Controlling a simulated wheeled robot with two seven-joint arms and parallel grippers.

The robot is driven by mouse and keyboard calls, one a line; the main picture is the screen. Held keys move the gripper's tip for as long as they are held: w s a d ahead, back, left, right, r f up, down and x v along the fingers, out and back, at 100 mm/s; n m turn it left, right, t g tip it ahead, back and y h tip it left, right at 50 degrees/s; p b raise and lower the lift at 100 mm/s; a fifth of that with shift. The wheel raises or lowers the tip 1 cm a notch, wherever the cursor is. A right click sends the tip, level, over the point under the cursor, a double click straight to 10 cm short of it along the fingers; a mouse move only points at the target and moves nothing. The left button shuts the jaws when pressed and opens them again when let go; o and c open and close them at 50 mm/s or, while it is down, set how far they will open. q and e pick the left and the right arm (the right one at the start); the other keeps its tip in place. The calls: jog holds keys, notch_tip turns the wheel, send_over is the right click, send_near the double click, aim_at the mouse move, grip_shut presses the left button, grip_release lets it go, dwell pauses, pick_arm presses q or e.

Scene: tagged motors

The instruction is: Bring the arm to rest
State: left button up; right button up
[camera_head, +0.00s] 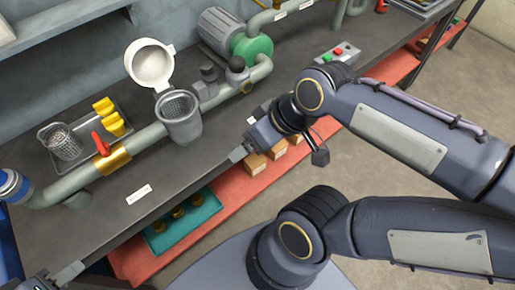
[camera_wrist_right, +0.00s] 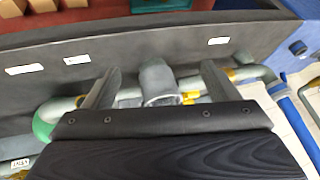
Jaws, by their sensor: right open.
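My right gripper (camera_head: 240,153) is at the end of the arm that comes in from the right, over the bench's front edge. In the right wrist view its two fingers (camera_wrist_right: 161,68) stand wide apart with nothing between them. The grey mesh strainer basket (camera_head: 180,117) on the pipe lies beyond them, apart from the fingers; it shows in the wrist view too (camera_wrist_right: 158,82). Part of my left gripper (camera_head: 68,273) shows at the bottom left corner, by the bench's front edge; its jaw opening is not clear.
The bench (camera_head: 225,130) carries a pipe (camera_head: 75,182), a motor with a green end (camera_head: 252,48), a white cup (camera_head: 151,63), a tray (camera_head: 122,112) with yellow parts, and a button box (camera_head: 338,53). A red lower shelf (camera_head: 225,205) holds boxes and a teal tray (camera_head: 160,243).

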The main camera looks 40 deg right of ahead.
jog(key=s+m, duration=0.1)
jog(key=f+m, duration=0.1)
jog(key=m, duration=0.1)
jog(key=shift+s+a+f+m+t, duration=0.25)
jog(key=shift+s+a+m+t, duration=0.05)
jog(key=shift+s+a, duration=0.1)
dwell(0.8)
